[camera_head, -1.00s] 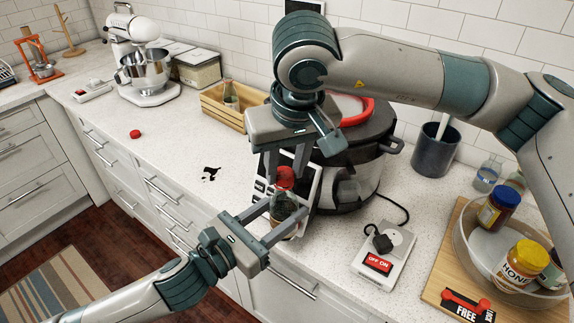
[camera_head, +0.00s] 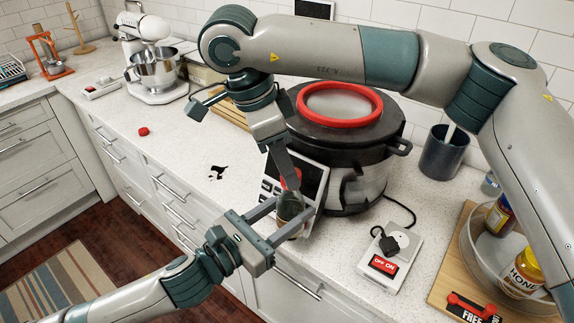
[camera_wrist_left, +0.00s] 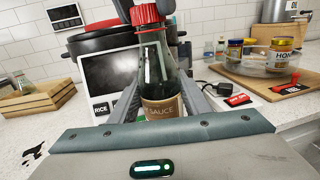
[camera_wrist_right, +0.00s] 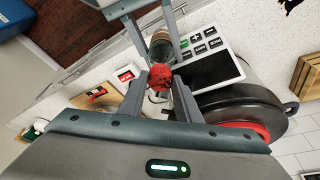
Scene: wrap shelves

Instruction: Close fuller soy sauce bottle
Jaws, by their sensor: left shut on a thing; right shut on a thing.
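The soy sauce bottle (camera_head: 291,207) is clear glass with dark liquid and stands upright near the counter's front edge. My left gripper (camera_head: 287,214) is shut around its body from the front; the left wrist view shows a "SAUCE" label (camera_wrist_left: 163,107) between the fingers. A red cap (camera_wrist_left: 147,14) sits at the bottle's top. My right gripper (camera_wrist_right: 160,82) is shut on this red cap (camera_wrist_right: 160,74) from above. Another bottle (camera_wrist_left: 21,86) stands in the wooden crate (camera_wrist_left: 40,100). A second, loose red cap (camera_head: 143,131) lies on the counter at left.
A large cooker (camera_head: 345,140) with a red ring stands right behind the bottle. A dark spill (camera_head: 217,172) marks the counter. The counter at left is mostly free.

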